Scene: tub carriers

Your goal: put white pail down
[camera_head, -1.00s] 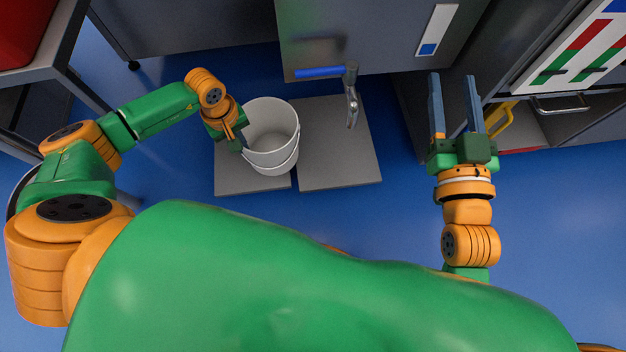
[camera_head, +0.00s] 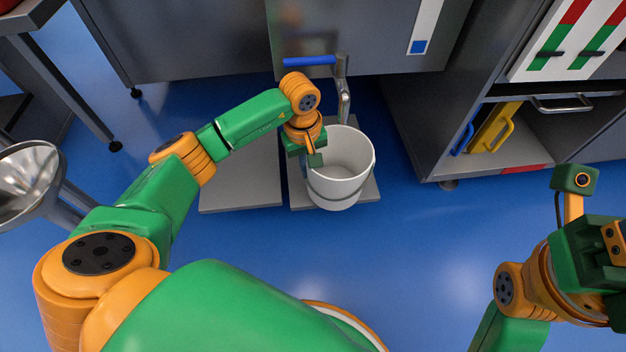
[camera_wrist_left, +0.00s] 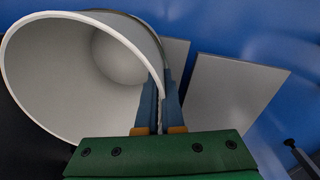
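My left gripper (camera_head: 312,158) is at the pail's left side. In the left wrist view the two fingers (camera_wrist_left: 160,112) are shut on the pail's rim and wall, and the pail (camera_wrist_left: 40,75) looks empty inside. My right gripper (camera_head: 592,252) is at the right edge of the head view; its fingers do not show clearly.
A left grey plate (camera_head: 240,180) lies bare beside the right one. A tap with a blue handle (camera_head: 310,61) stands behind the pail. A metal bowl (camera_head: 28,180) is at far left. Blue floor in front is clear.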

